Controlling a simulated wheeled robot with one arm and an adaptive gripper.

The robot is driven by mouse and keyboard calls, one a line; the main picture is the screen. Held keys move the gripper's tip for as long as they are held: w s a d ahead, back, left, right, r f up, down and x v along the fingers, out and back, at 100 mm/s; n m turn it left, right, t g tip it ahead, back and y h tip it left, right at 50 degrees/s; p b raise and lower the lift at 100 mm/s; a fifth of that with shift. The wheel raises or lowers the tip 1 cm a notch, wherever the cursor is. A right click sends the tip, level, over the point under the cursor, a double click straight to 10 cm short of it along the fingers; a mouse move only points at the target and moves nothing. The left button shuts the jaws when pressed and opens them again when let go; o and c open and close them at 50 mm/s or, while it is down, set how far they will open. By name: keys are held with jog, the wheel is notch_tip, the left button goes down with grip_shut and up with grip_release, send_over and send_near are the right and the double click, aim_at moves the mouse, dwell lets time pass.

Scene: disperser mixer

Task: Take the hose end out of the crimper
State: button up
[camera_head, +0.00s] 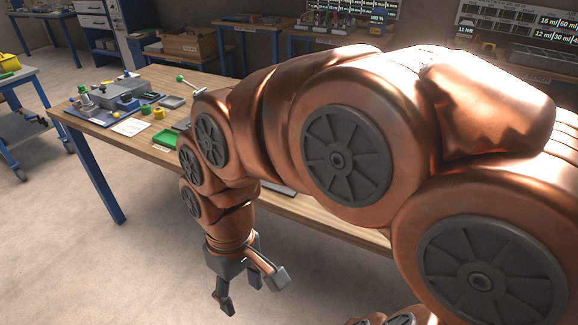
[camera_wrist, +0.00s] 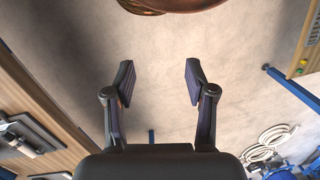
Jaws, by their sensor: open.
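My gripper (camera_head: 252,288) hangs in front of the wooden workbench, over open floor, with its fingers apart. In the wrist view my gripper (camera_wrist: 160,82) is open, with nothing but floor between the fingers. I cannot make out a crimper or a hose end for certain in either view. Pale coiled hoses (camera_wrist: 268,145) show at the lower right of the wrist view, well away from the fingers. My arm hides much of the workbench in the head view.
The workbench (camera_head: 200,82) carries a grey device (camera_head: 122,90) on a dark mat, a white sheet (camera_head: 131,127), small yellow and green parts and a green-knobbed lever (camera_head: 190,84). A blue cart (camera_head: 20,115) stands at left. The floor (camera_head: 70,250) in front is clear.

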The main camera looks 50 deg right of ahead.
jog(key=w+d+n+t+y+b, duration=0.1)
jog(key=w+d+t+b, duration=0.1)
jog(key=w+d, duration=0.35)
jog(key=w+d+r+n+t+y+b, duration=0.1)
jog(key=w+d+y+b, duration=0.15)
jog(key=w, duration=0.65)
jog(key=w+d+n+t+b, duration=0.1)
jog(key=w+d+t, duration=0.1)
jog(key=w+d, duration=0.35)
jog(key=w+d+f+t+b, duration=0.1)
jog(key=d, duration=0.7)
jog(key=w+d+f+t+h+b, duration=0.1)
jog(key=d+f+t, duration=0.1)
jog(key=d, duration=0.7)
jog(key=d+f+t+b, duration=0.1)
jog(key=d+b, duration=0.1)
jog(key=d, duration=0.7)
jog(key=shift+w+f+m+t+h, duration=0.25)
jog(key=shift+w+f+m+t, duration=0.1)
jog(key=shift+w+m+t, duration=0.05)
jog(key=shift+w+d+f, duration=0.1)
jog(key=shift+d+f, duration=0.05)
jog(key=shift+f, duration=0.05)
jog(key=shift+a+p+x, duration=0.15)
jog(key=shift+p+x, duration=0.2)
jog(key=shift+x, duration=1.5)
jog(key=shift+a+p+x, duration=0.15)
jog(key=shift+p+x, duration=0.2)
jog(key=shift+x, duration=1.5)
jog(key=shift+c, duration=0.4)
